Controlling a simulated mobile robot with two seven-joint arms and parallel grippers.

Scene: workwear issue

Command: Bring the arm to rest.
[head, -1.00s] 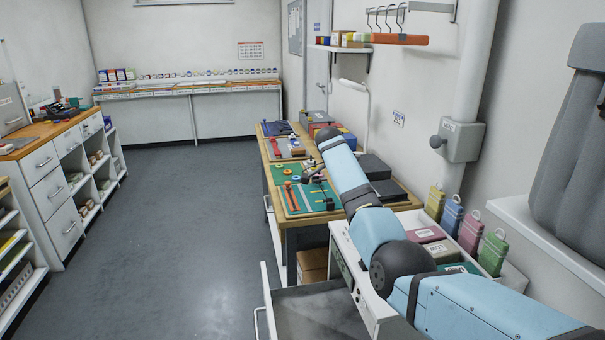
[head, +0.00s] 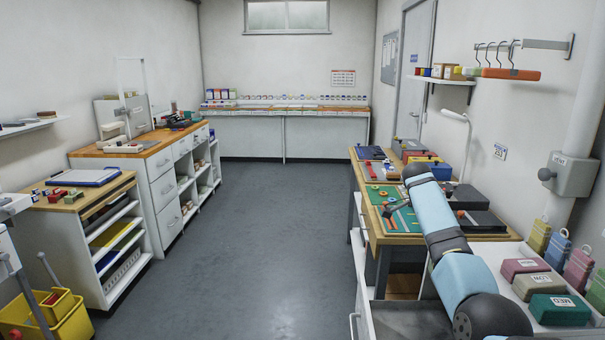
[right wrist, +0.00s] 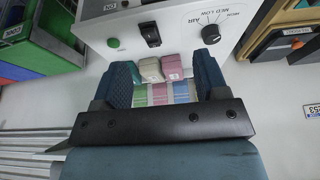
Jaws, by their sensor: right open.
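My right arm comes in from the lower right of the head view and reaches forward over the white unit beside the workbench (head: 380,240). Its hand is not clearly visible there. In the right wrist view my right gripper (right wrist: 165,68) is open, its two dark ribbed fingers apart with nothing held between them. Beyond the fingers is a white control panel (right wrist: 180,25) with a dial, a black switch and a green button. Green, pale and pink packs (right wrist: 172,67) show in the gap, beyond the fingers. My left gripper is not in view.
The workbench carries a green mat (head: 405,220) with tools. Pink, grey-green and green labelled packs (head: 560,310) lie right of the arm; tagged packs hang by the wall. Cabinets (head: 165,195) and a yellow bucket (head: 45,315) stand left. The middle floor is clear.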

